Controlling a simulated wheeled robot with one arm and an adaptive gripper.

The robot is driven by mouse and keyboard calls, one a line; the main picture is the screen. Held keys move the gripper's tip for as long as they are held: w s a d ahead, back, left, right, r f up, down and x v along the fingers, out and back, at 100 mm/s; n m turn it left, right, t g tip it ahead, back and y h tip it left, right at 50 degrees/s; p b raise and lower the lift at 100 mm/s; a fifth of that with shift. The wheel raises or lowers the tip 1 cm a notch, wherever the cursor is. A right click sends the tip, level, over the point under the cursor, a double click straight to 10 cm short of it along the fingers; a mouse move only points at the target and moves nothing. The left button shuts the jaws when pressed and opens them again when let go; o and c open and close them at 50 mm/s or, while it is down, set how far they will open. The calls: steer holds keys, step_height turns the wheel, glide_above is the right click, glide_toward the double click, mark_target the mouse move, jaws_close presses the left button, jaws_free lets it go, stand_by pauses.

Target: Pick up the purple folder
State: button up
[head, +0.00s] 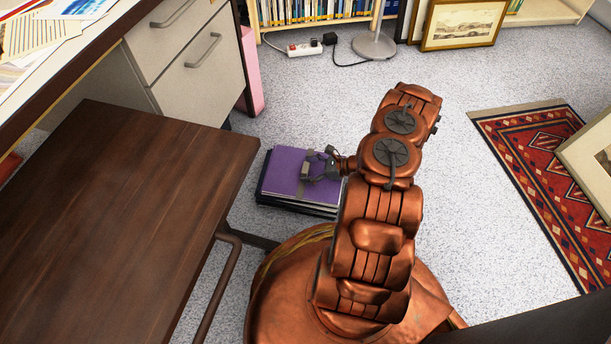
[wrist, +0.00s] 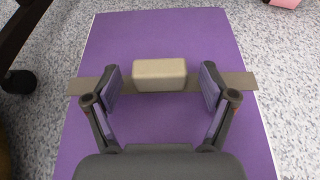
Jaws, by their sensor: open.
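The purple folder (head: 286,168) lies flat on top of a small stack of dark folders or books on the floor, beside the brown table. In the wrist view the purple folder (wrist: 150,40) fills most of the picture. A grey-brown band (wrist: 238,84) crosses it, with a beige block-like grip (wrist: 160,74) at its middle. My gripper (head: 321,165) is over the folder's right part. In the wrist view my gripper (wrist: 161,88) is open, with one finger on each side of the beige block and a gap to each. I cannot tell how high the fingertips are above the cover.
A brown table (head: 120,200) with a metal leg stands close left of the stack. A drawer cabinet (head: 190,70) and pink box (head: 252,70) are behind it. A patterned rug (head: 550,165) lies right. Cables, a lamp base (head: 374,45) and framed print (head: 463,24) are at the back. Carpet between is clear.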

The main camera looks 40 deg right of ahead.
jaws_close()
stand_by(0.8)
